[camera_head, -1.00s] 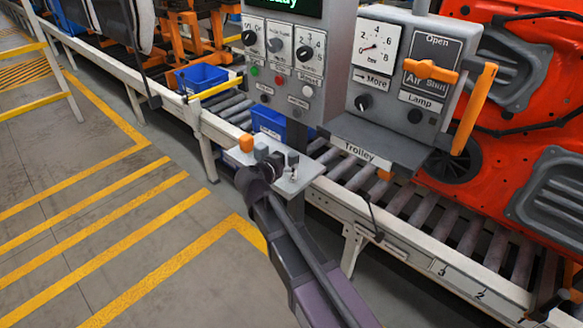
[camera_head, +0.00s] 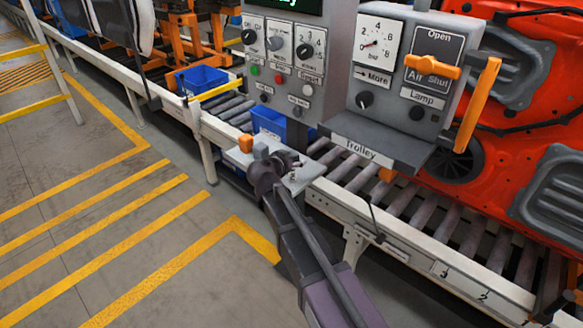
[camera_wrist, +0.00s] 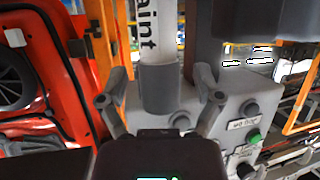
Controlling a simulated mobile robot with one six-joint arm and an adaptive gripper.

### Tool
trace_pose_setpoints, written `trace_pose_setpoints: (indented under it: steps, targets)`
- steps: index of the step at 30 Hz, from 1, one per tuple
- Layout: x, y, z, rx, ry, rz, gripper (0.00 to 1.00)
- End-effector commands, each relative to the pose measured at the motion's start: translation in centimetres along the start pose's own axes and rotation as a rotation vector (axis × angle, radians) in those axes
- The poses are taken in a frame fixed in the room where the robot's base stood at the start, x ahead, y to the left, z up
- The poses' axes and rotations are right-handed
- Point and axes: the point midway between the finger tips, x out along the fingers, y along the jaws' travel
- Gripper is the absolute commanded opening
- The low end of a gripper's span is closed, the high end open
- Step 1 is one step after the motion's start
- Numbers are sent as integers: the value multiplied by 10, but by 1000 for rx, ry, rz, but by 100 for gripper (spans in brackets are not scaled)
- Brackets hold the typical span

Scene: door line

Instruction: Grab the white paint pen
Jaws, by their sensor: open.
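The white paint pen (camera_wrist: 148,35) stands in the upper middle of the wrist view, with part of the word "Paint" in dark letters down its side. A grey cylinder (camera_wrist: 159,92) is at its lower end; I cannot tell whether it is a cap or a holder. My gripper (camera_wrist: 160,76) is open, with one finger on each side of the grey cylinder and visible gaps. In the head view my gripper (camera_head: 287,164) is over the small light shelf (camera_head: 304,176), and it hides the pen there.
The control panel (camera_head: 285,65) and the Trolley ledge (camera_head: 380,150) rise close behind. The roller conveyor (camera_head: 440,222) runs past; the floor at left is clear.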

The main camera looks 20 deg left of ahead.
Motion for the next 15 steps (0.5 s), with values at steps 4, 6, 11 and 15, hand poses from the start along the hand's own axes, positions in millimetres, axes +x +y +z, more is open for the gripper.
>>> trace_pose_setpoints:
  steps: [4, 6, 11, 15]
  targets:
    - [0, 0, 0, 0, 0, 0, 84]
    - [0, 0, 0, 0, 0, 0, 75]
    - [0, 0, 0, 0, 0, 0, 27]
    - [0, 0, 0, 0, 0, 0, 0]
